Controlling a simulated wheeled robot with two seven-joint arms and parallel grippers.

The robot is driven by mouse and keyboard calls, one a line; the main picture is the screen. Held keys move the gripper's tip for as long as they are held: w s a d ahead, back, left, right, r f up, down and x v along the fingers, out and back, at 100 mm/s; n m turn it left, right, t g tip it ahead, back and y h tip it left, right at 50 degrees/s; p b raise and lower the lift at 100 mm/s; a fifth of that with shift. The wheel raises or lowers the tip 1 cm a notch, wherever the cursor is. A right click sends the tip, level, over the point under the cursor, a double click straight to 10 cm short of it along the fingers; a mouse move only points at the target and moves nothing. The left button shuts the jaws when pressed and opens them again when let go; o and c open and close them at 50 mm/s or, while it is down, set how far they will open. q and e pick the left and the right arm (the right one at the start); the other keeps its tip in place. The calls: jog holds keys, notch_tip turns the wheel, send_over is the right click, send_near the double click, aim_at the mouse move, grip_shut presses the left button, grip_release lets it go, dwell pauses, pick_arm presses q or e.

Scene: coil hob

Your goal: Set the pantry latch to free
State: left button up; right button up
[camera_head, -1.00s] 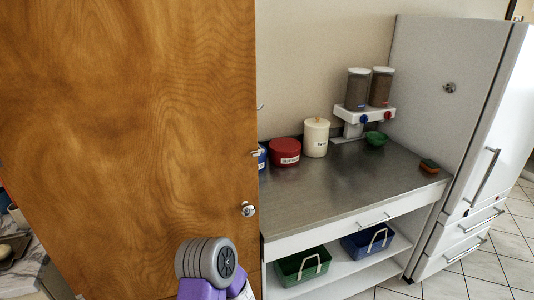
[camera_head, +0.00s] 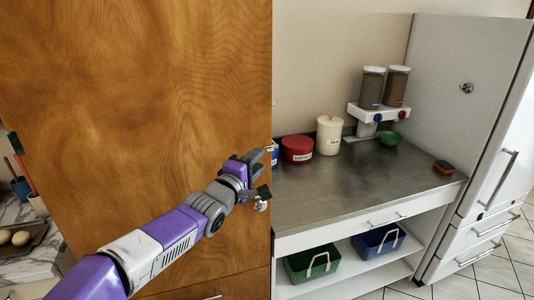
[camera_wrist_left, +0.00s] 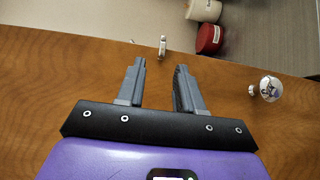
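The pantry door (camera_head: 130,110) is a tall wooden panel at the left of the head view. In the left wrist view, a small silver latch piece (camera_wrist_left: 162,46) stands near the door's edge, just beyond the fingertips. Its long side runs up the picture; its setting cannot be read. A round silver knob (camera_wrist_left: 270,88) sits to the right of the fingers; it also shows in the head view (camera_head: 261,206) just below the gripper. My left gripper (camera_head: 267,173) is open and empty at the door's right edge, its fingers apart in the left wrist view (camera_wrist_left: 160,68). My right gripper is out of view.
A steel counter (camera_head: 365,185) right of the door holds a red tub (camera_head: 297,149), a cream canister (camera_head: 329,136) and a dispenser (camera_head: 378,113). Green (camera_head: 311,264) and blue (camera_head: 377,242) baskets sit below. A white fridge (camera_head: 480,130) stands at the right.

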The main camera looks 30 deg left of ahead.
aim_at(269, 151)
pick_arm(q)
jog(key=w, duration=0.6)
jog(key=shift+w+a+f+b, duration=0.15)
jog(key=shift+w+a+b, duration=0.1)
jog(key=shift+w+b, duration=0.15)
jog(key=shift+s, duration=0.1)
jog(key=shift+c, duration=0.4)
grip_shut()
